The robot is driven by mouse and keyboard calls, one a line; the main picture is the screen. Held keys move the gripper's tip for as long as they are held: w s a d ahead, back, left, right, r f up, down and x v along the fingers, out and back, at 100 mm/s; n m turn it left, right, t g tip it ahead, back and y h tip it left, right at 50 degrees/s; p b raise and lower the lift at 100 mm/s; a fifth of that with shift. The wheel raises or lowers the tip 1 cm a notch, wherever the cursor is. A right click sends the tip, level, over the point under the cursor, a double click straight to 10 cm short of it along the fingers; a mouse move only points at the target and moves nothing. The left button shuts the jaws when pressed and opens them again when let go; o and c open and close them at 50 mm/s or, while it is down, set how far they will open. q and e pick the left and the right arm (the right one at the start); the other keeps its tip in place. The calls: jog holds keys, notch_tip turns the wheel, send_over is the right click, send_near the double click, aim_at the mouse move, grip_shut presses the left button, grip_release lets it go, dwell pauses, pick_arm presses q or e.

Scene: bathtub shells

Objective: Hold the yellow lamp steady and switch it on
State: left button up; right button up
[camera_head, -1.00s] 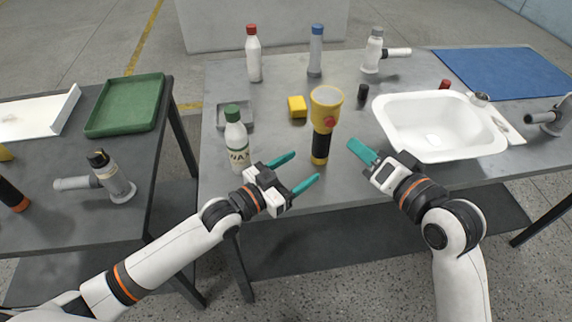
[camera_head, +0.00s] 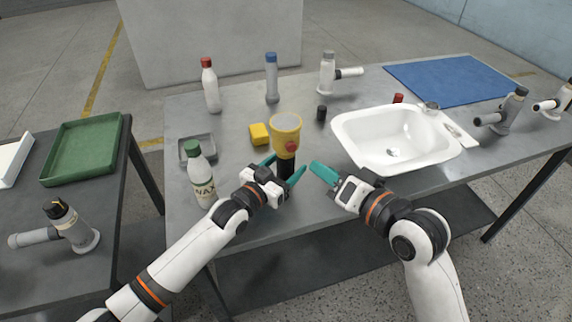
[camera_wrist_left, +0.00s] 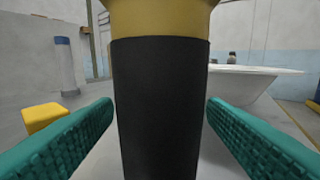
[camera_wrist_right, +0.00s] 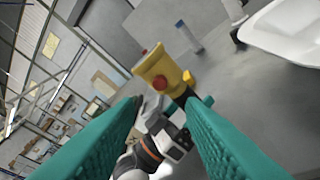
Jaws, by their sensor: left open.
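The yellow lamp (camera_head: 286,124) stands upright near the front of the grey table, head up, with a red button (camera_head: 292,147) on its side and a black handle (camera_wrist_left: 160,110). I cannot tell whether it is lit. My left gripper (camera_head: 283,168) is open, with its teal fingers on either side of the handle. In the left wrist view, gaps show between handle and fingers. My right gripper (camera_head: 322,172) is just right of the lamp, apart from it. In the right wrist view its fingers (camera_wrist_right: 165,100) are apart and empty, with the lamp beyond the tips.
A wax bottle (camera_head: 202,178) stands left of the left gripper. A yellow block (camera_head: 259,134) and grey tray (camera_head: 186,154) lie behind. A white basin (camera_head: 350,125) is at right. Bottles and a blue mat (camera_head: 440,80) are farther back.

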pick_arm(q)
jog(key=shift+w+d, duration=0.15)
jog(key=shift+w, duration=0.05)
jog(key=c, duration=1.2)
pick_arm(e)
grip_shut()
dwell(0.8)
